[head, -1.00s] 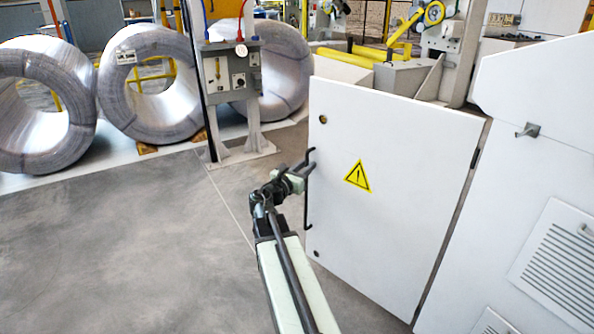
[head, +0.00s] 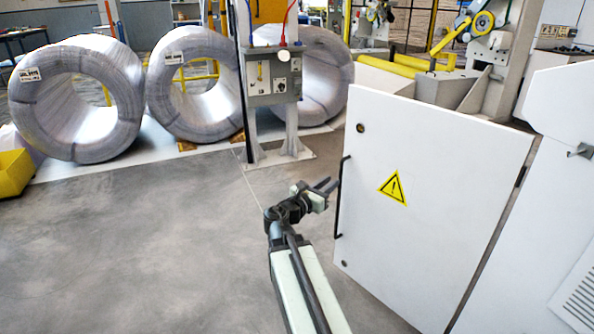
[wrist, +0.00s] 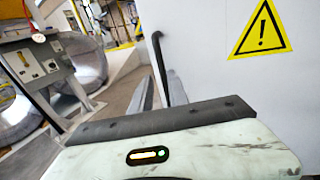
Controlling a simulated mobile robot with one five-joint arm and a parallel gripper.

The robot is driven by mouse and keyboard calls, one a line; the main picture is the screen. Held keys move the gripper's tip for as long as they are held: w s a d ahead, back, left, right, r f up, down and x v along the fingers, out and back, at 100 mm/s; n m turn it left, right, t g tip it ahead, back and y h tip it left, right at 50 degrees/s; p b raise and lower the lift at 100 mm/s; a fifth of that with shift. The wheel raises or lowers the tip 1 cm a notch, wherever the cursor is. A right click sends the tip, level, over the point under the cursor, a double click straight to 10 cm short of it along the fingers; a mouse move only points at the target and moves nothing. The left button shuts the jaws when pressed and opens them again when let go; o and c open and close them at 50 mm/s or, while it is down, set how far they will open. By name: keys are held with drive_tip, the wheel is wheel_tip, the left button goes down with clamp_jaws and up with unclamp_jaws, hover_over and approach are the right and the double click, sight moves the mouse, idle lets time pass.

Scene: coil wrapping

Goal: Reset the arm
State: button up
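My gripper (head: 329,186) is at the end of my outstretched arm, beside the black bar handle (head: 339,205) of a white cabinet door (head: 430,170). The handle (wrist: 159,62) rises just beyond the fingers in that view. Whether a finger touches it I cannot tell. The door stands swung out from the machine and carries a yellow warning triangle (head: 393,188), which also shows in the wrist view (wrist: 262,30).
Large wire coils (head: 78,148) stand in a row at the back left. A grey control box on a post (head: 272,80) stands behind my gripper. A yellow bin (head: 14,172) is at the left edge. The grey floor (head: 140,255) left of my arm is clear.

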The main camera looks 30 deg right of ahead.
drive_tip(key=w+a+r+y+p, duration=0.3)
drive_tip(key=w+a+r+p, duration=0.1)
drive_tip(key=a+p, duration=0.5)
drive_tip(key=s+a+f+m+g+y+p, duration=0.2)
drive_tip(key=s+a+f+m+y, duration=0.25)
drive_tip(key=a+m, duration=0.35)
drive_tip(key=s+a+f+m+g+y+p, duration=0.1)
drive_tip(key=s+a+f+m+g+y, duration=0.15)
drive_tip(key=a+f+m+y, duration=0.6)
drive_tip(key=s+a+f+m+g+y+p, duration=0.15)
drive_tip(key=s+a+m, duration=0.3)
drive_tip(key=a, duration=0.75)
wheel_tip(320, 180, up, 38)
drive_tip(key=p, duration=3.8)
drive_tip(key=shift+w+d+r+m, duration=0.25)
drive_tip(key=shift+w+m, duration=0.05)
drive_tip(key=shift+w, duration=0.15)
